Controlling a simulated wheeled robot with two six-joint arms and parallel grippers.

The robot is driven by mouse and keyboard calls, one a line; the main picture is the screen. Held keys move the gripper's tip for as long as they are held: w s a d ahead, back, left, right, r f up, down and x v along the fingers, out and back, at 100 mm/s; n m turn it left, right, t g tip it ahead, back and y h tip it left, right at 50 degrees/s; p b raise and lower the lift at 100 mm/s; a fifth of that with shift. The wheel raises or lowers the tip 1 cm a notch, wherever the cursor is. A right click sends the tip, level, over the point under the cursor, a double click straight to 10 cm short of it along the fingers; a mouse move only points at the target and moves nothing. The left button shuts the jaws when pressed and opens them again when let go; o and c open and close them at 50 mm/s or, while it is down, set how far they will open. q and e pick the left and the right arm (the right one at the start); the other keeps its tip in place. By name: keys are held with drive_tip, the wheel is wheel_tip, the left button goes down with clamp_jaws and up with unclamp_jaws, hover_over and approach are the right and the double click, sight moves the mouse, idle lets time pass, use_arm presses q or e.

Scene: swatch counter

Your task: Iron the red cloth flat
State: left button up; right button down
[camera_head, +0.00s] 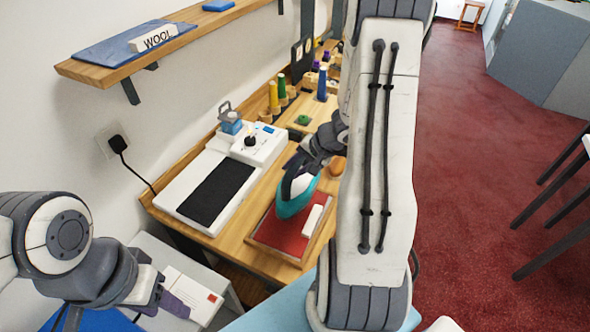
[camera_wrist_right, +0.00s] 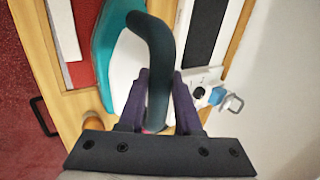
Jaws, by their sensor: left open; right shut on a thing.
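The red cloth (camera_head: 283,237) lies in a shallow wooden-edged tray on the counter, partly covered by the iron. A strip of the red cloth (camera_wrist_right: 84,20) also shows in the right wrist view. The teal and white iron (camera_head: 295,200) is over the cloth; I cannot tell whether its sole touches it. My right gripper (camera_head: 303,165) is shut on the iron's dark handle (camera_wrist_right: 158,60), seen between its purple fingers in the wrist view. My left gripper (camera_head: 172,297) is open at the lower left, away from the cloth, near a white card.
A white block (camera_head: 312,220) lies on the cloth's right side. A white unit with a black pad (camera_head: 217,190) stands left of the tray. Thread spools (camera_head: 274,97) stand behind. A shelf (camera_head: 130,62) overhangs the upper left. My right arm hides the counter's right part.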

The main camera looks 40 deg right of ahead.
drive_tip(key=shift+r+p, duration=1.4)
drive_tip(key=shift+r, duration=1.05)
drive_tip(key=shift+w, duration=0.1)
